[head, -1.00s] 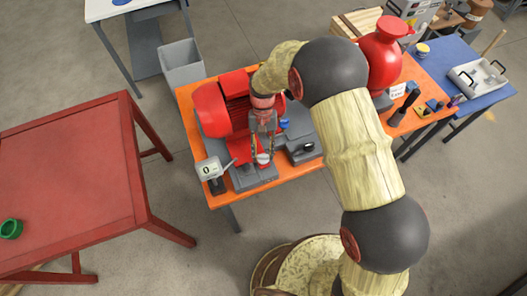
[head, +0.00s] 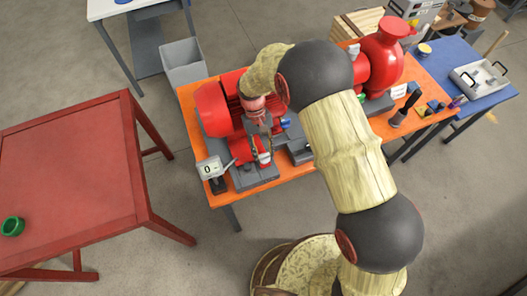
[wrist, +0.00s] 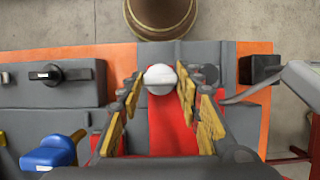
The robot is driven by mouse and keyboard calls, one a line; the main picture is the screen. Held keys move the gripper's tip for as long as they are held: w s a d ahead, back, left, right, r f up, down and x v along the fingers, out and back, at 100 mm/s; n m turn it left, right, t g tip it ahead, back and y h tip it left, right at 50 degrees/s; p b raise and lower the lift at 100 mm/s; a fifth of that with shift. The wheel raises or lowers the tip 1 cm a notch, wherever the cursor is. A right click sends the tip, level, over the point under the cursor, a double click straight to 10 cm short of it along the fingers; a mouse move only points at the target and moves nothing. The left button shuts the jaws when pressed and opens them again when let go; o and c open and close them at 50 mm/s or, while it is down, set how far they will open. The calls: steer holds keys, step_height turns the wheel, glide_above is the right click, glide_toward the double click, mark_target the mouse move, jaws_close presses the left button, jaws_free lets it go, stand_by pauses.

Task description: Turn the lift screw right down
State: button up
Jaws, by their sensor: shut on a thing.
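The lift screw shows in the wrist view as a round pale grey knob (wrist: 160,77) with a raised bar across its top. It stands at the end of a red part on the grey base. In the head view its pale head (head: 264,158) shows at the front of the red machine (head: 234,118). My gripper (wrist: 160,90) has its yellow-padded fingers on both sides of the knob and is shut on it. In the head view my gripper (head: 257,150) reaches down to the screw, and its fingers partly hide the spot. How far down the screw is cannot be told.
A gauge reading 0 (head: 208,169) stands close left of the screw. A grey block with a black knob (wrist: 52,74) and a blue-topped part (wrist: 48,153) lie nearby. A red pump (head: 382,62) stands farther right on the orange table (head: 318,163).

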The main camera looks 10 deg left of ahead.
steer(key=o, duration=1.2)
steer(key=shift+c, duration=0.2)
steer(key=shift+r, duration=0.1)
steer(key=v, duration=1.2)
steer(key=shift+a, duration=0.1)
